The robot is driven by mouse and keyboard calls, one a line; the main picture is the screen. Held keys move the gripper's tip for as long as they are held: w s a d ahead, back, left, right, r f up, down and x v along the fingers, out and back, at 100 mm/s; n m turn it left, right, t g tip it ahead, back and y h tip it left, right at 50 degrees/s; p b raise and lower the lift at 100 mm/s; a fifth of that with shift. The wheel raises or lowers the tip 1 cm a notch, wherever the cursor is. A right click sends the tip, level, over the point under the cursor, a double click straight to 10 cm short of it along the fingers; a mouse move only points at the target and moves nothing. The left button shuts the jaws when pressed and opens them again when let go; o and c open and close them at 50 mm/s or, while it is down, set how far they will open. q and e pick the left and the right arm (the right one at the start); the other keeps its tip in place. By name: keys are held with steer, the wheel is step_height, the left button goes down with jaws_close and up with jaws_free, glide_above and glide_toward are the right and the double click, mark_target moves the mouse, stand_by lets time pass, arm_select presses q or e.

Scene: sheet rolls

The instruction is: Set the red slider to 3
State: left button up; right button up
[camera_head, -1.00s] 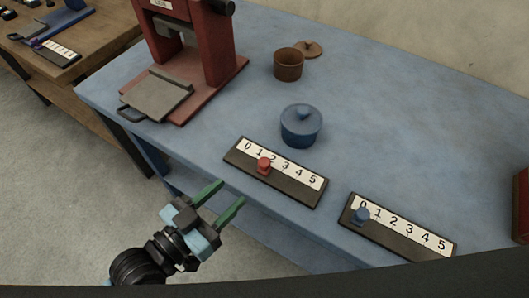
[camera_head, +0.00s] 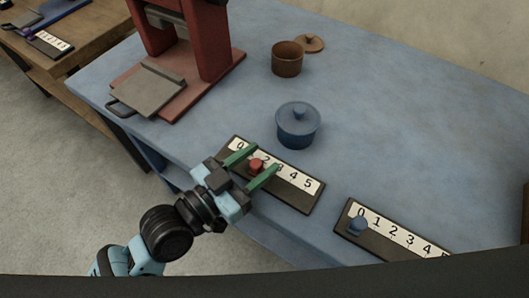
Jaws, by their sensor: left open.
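The red slider (camera_head: 256,166) is a small red knob on a dark board (camera_head: 290,194) with a white strip numbered 0 to 5. It stands low on the scale, around 1 or 2; I cannot tell exactly which. My left gripper (camera_head: 266,159) is open over this board. Its two green fingers lie on either side of the red knob, one toward 0 and one toward the higher numbers. They cover part of the number strip. I cannot tell whether they touch the knob. My right gripper is not in view.
A second numbered board (camera_head: 394,238) with a blue knob (camera_head: 357,225) near 0 lies to the right. A blue lidded pot (camera_head: 298,127) stands just behind the red slider's board. A brown cup (camera_head: 287,60) and a red press (camera_head: 213,45) stand farther back.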

arm_select(q)
steer(key=shift+x, duration=1.15)
jaws_close()
